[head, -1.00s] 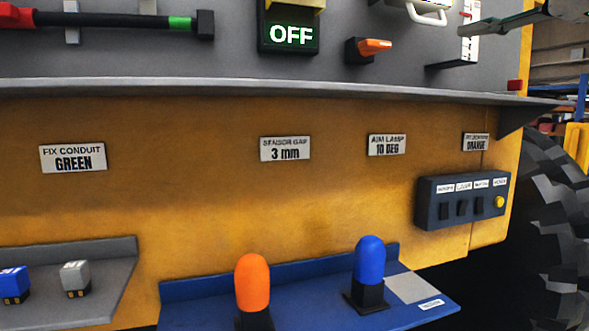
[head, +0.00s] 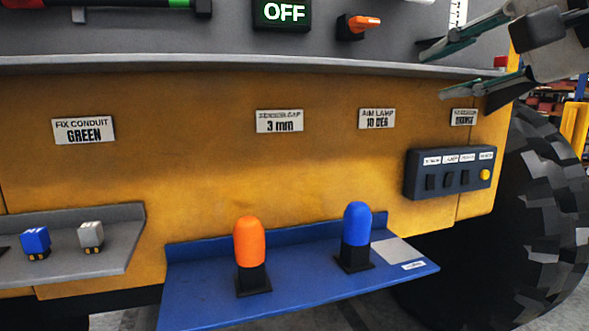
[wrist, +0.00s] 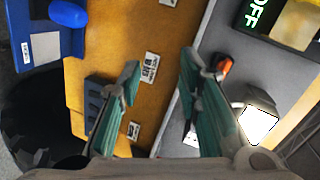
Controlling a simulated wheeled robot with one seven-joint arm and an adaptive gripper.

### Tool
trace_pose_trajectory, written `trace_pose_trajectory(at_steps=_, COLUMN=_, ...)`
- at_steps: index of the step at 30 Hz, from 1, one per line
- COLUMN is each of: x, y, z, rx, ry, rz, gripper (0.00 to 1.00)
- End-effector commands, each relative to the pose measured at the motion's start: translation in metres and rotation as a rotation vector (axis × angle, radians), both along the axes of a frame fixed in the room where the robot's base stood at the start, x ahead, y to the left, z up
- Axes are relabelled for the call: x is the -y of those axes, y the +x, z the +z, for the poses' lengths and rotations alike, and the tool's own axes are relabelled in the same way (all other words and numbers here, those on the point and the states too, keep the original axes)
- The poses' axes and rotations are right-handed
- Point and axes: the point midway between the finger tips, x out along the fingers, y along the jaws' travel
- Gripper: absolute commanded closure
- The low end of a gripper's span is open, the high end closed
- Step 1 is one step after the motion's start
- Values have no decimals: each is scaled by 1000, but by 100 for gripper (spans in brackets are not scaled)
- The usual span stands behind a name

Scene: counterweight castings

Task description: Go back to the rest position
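My gripper (head: 462,66) is at the upper right of the head view, in front of the right end of the grey ledge. Its two green-padded fingers are spread apart with nothing between them. In the wrist view my gripper (wrist: 158,75) also shows open and empty, with the yellow panel and the ledge beyond it. Much of the arm is outside the head view.
A grey ledge (head: 200,64) carries an OFF display (head: 282,13) and an orange-handled switch (head: 358,26). Below are a switch box (head: 450,172), a blue shelf (head: 205,300) with orange (head: 249,242) and blue (head: 357,224) lamps, and a grey shelf (head: 120,228). A large tyre (head: 545,200) stands right.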

Motion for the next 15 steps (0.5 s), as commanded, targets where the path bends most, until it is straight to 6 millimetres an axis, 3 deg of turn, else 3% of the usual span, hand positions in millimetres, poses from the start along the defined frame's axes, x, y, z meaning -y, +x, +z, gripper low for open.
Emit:
trace_pose_trajectory(at_steps=5, x=-16, y=-15, z=-71, rx=-109, ry=-218, rz=84, gripper=68)
trace_pose_trajectory(at_steps=7, x=-22, y=-27, z=-110, rx=-168, ry=-343, rz=137, gripper=68)
trace_pose_trajectory(at_steps=12, x=-24, y=-72, z=-213, rx=-336, ry=-702, rz=316, gripper=68)
trace_pose_trajectory(at_steps=15, x=-16, y=-99, z=-259, rx=-418, ry=-884, rz=419, gripper=68)
